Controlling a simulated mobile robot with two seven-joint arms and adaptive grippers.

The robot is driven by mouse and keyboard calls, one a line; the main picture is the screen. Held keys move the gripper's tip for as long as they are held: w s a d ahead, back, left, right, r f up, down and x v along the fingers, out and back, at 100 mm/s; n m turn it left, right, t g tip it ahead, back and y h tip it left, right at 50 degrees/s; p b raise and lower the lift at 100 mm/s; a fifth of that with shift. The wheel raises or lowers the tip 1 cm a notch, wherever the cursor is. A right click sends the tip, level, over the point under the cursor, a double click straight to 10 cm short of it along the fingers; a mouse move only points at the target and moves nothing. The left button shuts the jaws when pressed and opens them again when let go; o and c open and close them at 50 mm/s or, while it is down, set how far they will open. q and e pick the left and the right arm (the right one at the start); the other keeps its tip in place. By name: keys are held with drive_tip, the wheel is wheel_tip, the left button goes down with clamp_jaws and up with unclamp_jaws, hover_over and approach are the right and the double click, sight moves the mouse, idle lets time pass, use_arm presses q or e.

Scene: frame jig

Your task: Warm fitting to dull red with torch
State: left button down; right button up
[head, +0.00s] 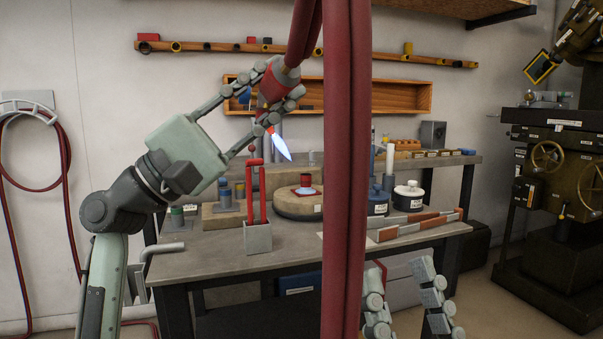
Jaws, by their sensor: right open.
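My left gripper (279,83) comes in from the left, shut around a red torch (268,95) above the workbench. A pale blue flame (279,146) leaves the torch tip, pointing down and slightly right. A small dark-topped red fitting (305,182) stands on a round brown stand (293,206) below and right of the flame. The flame's end looks clearly apart from it. My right gripper (399,270) is low in front of the bench, open and empty, its fingers pointing up.
Thick red hoses (346,140) hang through the middle, hiding part of the bench. A grey holder with red rods (257,236) stands at the bench's (210,258) front. Blue pots (378,202) and a brown-and-white strip (415,226) are to the right. A dark machine (560,160) stands far right.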

use_arm(q)
drive_tip(key=shift+a+r, duration=0.1)
drive_tip(key=shift+a, duration=0.05)
drive_tip(key=s+a+r+m+t+y, duration=0.3)
drive_tip(key=s+a+r+t+y, duration=0.2)
drive_tip(key=y, duration=0.5)
drive_tip(key=s+a+r+m+t+y, duration=0.4)
drive_tip(key=s+a+r+t+y, duration=0.1)
drive_tip(key=a+y, duration=0.4)
wheel_tip(320, 180, up, 2)
drive_tip(key=shift+s+r+t+y, duration=0.1)
drive_tip(key=shift+s+t+y, duration=0.2)
drive_tip(key=shift+s+y, duration=0.35)
